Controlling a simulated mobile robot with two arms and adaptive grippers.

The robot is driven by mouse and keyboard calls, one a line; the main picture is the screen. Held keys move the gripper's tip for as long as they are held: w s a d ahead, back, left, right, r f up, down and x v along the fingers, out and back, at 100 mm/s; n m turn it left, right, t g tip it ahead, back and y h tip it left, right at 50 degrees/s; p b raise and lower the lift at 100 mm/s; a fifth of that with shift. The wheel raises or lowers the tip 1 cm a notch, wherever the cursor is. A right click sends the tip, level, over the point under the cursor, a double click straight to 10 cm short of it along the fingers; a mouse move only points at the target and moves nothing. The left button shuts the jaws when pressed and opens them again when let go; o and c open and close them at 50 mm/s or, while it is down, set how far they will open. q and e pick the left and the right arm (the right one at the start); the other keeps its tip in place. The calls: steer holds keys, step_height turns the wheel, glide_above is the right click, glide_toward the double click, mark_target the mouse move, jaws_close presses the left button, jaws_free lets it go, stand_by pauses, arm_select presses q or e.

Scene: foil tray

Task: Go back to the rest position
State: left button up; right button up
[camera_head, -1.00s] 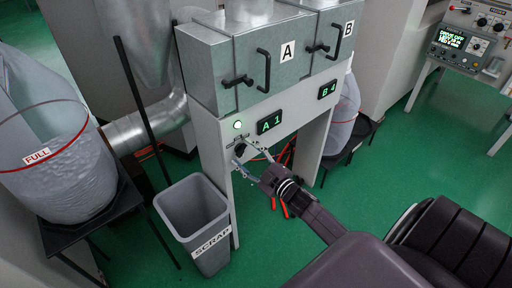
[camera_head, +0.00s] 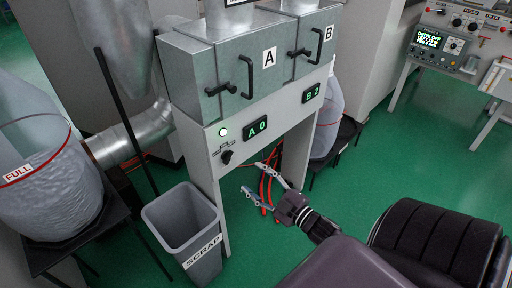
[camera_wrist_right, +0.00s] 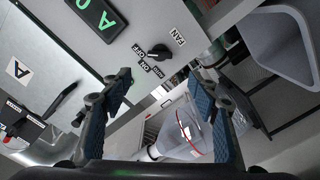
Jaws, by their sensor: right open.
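My right gripper (camera_head: 257,180) is open and empty in the head view, in front of the machine's lower opening. Its two fingers also show spread apart in the wrist view (camera_wrist_right: 162,90), with nothing between them. The black fan knob (camera_head: 226,157) is on the machine's front panel, left of and apart from the gripper. In the wrist view the knob (camera_wrist_right: 158,51) lies beyond the fingers, near FAN, ON and OFF labels. My left gripper is in neither current view.
A bag marked FULL (camera_head: 50,190) is further left.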

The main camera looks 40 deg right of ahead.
stand_by(0.3)
steer(key=s+a+f+m+g+h, duration=0.1)
steer(key=s+f+m+g, duration=0.2)
steer(key=f, duration=0.7)
steer(key=s+a+f+m+g, duration=0.1)
steer(key=s+a+f+g, duration=0.1)
steer(key=s+f, duration=0.65)
steer(key=s+a+f+m+g+h, duration=0.1)
steer(key=s+f+m+g, duration=0.15)
steer(key=f, duration=1.05)
steer(key=s+a+f+g, duration=0.3)
steer(key=s+f, duration=0.2)
steer(key=s, duration=0.4)
steer(key=s+a+f+g, duration=0.3)
steer(key=s+f, duration=0.3)
steer(key=s, duration=0.2)
steer(key=s+a+f+m+g, duration=0.1)
steer(key=s+a+f+g, duration=0.2)
steer(key=s, duration=0.6)
step_height(320, 180, down, 2)
steer(key=shift+s+a+f+y, duration=0.15)
steer(key=shift+s+a+y, duration=0.2)
steer(key=shift+a, duration=0.45)
steer(key=shift+w+g, duration=0.15)
steer(key=shift+g, duration=0.1)
